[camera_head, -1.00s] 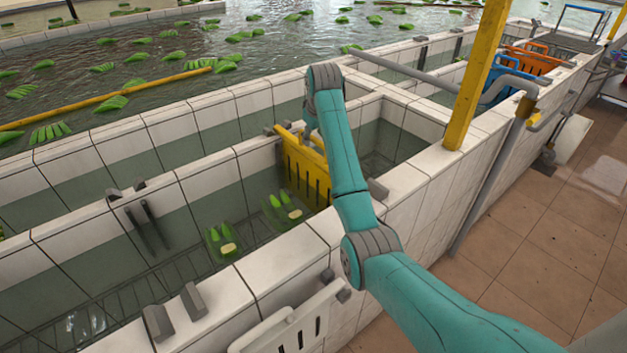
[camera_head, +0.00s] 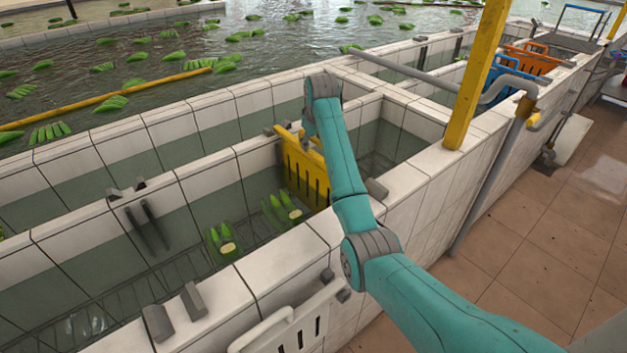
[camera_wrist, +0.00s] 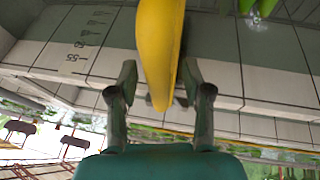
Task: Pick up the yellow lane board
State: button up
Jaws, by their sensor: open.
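The yellow lane board (camera_head: 303,170) is a slotted panel standing upright across the narrow tiled channel. My arm in front of it hides part of it in the head view. In the wrist view, the yellow board (camera_wrist: 160,50) shows edge-on and reaches down between my fingers. My gripper (camera_wrist: 158,80) is open, with one finger on each side of the board's edge. A gap shows beside the fingers; I cannot tell whether either touches it.
Green banana clusters (camera_head: 222,240) lie in the channel left of the board. Grey brackets (camera_head: 158,322) sit on the tiled walls. A white slotted board (camera_head: 295,325) hangs on the near outer wall. A yellow post (camera_head: 478,75) stands to the right.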

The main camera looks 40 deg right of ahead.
grip_shut()
jog(key=shift+r, duration=0.15)
dwell(0.4)
